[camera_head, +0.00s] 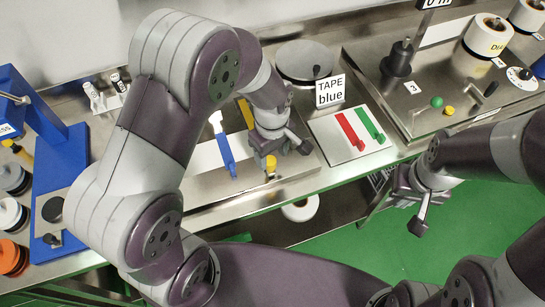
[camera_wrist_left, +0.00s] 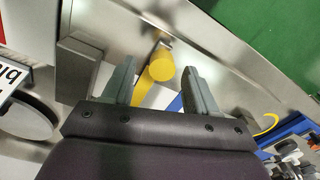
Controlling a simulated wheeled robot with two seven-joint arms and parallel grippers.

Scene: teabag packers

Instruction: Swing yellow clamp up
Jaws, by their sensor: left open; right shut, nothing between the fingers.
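The yellow clamp (camera_head: 270,163) shows in the head view as a round yellow knob at the front, with a yellow bar behind it. My left gripper (camera_head: 282,154) is directly over it and hides its middle part. In the left wrist view, the yellow clamp's knob (camera_wrist_left: 161,66) stands between the two open fingers of my left gripper (camera_wrist_left: 158,72), with the yellow bar running down below it. I see gaps on both sides, so contact cannot be told. My right gripper (camera_head: 421,212) is shut and empty, over the green floor at the right.
A blue clamp (camera_head: 225,150) lies just left of the yellow one. A "TAPE blue" sign (camera_head: 330,92) and a panel with a red slider (camera_head: 351,131) and a green slider (camera_head: 370,125) stand to the right. A blue press frame (camera_head: 62,165) stands at the far left.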

